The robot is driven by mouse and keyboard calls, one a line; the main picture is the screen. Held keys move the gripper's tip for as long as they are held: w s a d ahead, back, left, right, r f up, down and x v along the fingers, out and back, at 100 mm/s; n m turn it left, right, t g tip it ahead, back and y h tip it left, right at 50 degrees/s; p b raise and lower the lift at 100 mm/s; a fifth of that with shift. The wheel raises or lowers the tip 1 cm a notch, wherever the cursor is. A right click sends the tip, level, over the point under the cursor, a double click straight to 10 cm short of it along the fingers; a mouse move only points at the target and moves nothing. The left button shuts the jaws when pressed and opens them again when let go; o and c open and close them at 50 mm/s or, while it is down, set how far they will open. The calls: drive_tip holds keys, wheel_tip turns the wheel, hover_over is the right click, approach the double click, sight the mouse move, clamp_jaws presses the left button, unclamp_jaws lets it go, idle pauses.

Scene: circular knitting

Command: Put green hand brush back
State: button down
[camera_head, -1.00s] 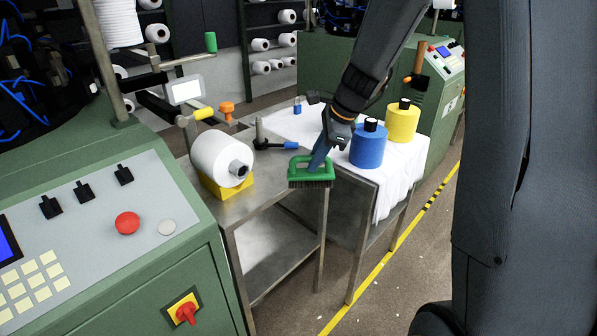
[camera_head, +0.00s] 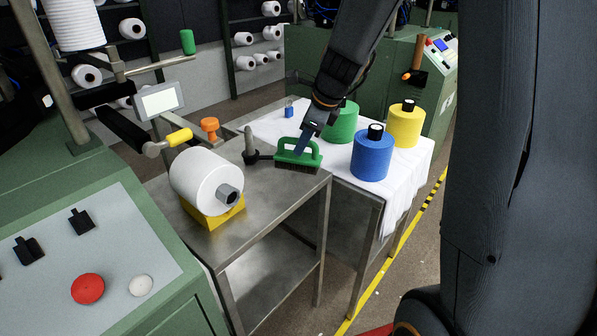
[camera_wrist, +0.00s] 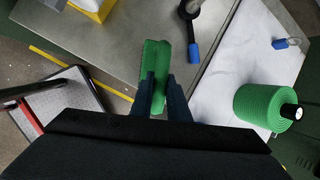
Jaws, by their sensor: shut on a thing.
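The green hand brush (camera_head: 299,160) has a green body with a loop handle and dark bristles facing down. My gripper (camera_head: 303,143) is shut on its handle from above. The brush is at the right part of the steel table (camera_head: 265,205), close to the white-covered table. I cannot tell whether its bristles touch the steel. In the wrist view the brush (camera_wrist: 155,62) lies lengthwise between my gripper's fingers (camera_wrist: 163,90), over the steel top near its edge.
A white yarn cone (camera_head: 198,180) rests on a yellow block (camera_head: 215,217). Blue (camera_head: 371,155), green (camera_head: 343,124) and yellow (camera_head: 404,128) cones stand on the white cloth.

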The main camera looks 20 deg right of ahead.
sight(306, 158)
wheel_tip(306, 158, down, 7)
drive_tip(key=shift+a+f+b, duration=0.1)
drive_tip(key=shift+f+b, duration=0.1)
drive_tip(key=shift+b, duration=0.3)
drive_tip(key=c, duration=1.7)
unclamp_jaws()
drive_tip(key=shift+f, duration=0.1)
drive_tip(key=shift+s+r, duration=0.1)
drive_tip(key=shift+r, duration=0.25)
drive_tip(key=v, duration=1.1)
drive_tip(key=shift+s+r, duration=0.1)
drive_tip(key=shift+s, duration=0.1)
drive_tip(key=s+a+f+n+g+h, duration=0.1)
drive_tip(key=s+f+n, duration=0.2)
drive_tip(key=s+n, duration=0.3)
drive_tip(key=s+a+f+n+g, duration=0.1)
drive_tip(key=s+f+n, duration=0.2)
drive_tip(key=s+n, duration=0.3)
drive_tip(key=s+a+f+n+g+h, duration=0.1)
drive_tip(key=s+f+n, duration=0.2)
drive_tip(key=n, duration=0.9)
drive_tip(key=shift+s+a+n+h, duration=0.1)
drive_tip(key=shift+s+n+h, duration=0.05)
drive_tip(key=shift+s, duration=0.75)
drive_tip(key=shift+s+a+n+h, duration=0.1)
drive_tip(key=shift+s+n+h, duration=0.05)
drive_tip(key=shift+s, duration=0.75)
